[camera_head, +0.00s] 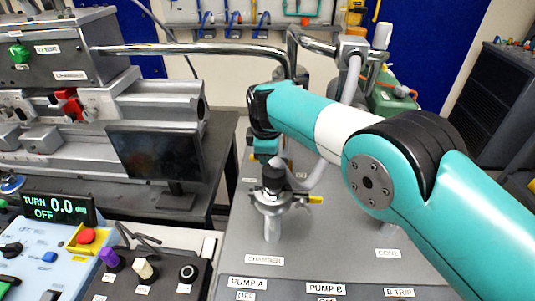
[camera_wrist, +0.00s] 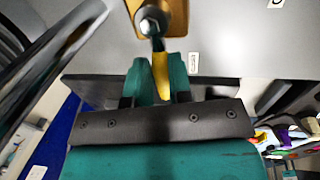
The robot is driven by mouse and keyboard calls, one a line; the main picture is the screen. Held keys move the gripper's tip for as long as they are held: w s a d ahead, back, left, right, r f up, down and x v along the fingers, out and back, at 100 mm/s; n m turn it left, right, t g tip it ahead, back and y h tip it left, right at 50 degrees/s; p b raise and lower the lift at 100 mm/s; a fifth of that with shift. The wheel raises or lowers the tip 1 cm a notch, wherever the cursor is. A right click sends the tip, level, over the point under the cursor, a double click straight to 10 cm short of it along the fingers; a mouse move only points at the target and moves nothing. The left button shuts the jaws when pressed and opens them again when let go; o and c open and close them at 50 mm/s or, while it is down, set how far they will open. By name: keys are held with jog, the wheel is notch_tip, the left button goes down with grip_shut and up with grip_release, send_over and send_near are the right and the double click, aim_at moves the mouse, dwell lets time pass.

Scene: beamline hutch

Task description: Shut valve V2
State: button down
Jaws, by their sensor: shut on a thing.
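In the wrist view, my gripper (camera_wrist: 161,78) has its two teal fingers closed around a yellow valve lever (camera_wrist: 160,66). The lever runs from a round metal bolt head (camera_wrist: 149,24) down between the fingers. I cannot read a V2 label on this valve. In the head view my arm ends behind the grey bench's front fittings, and the fingers and the held lever are mostly hidden there. Another valve, with a yellow handle (camera_head: 315,199), stands nearer on the bench above the CHAMBER label, apart from my gripper.
A long metal pipe (camera_head: 190,49) crosses at the back. A black monitor (camera_head: 155,160) stands left of the grey bench (camera_head: 320,245). A control panel with a red button (camera_head: 86,236) and a TURN 0.0 OFF display (camera_head: 58,209) is at the lower left. A dark cabinet (camera_head: 500,95) stands right.

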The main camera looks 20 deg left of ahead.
jog(key=shift+r, duration=0.15)
jog(key=c, duration=1)
grip_release()
jog(key=shift+c, duration=0.2)
jog(key=s+r, duration=0.3)
jog(key=r, duration=1.4)
jog(key=shift+d, duration=0.45)
jog(key=shift+d, duration=0.1)
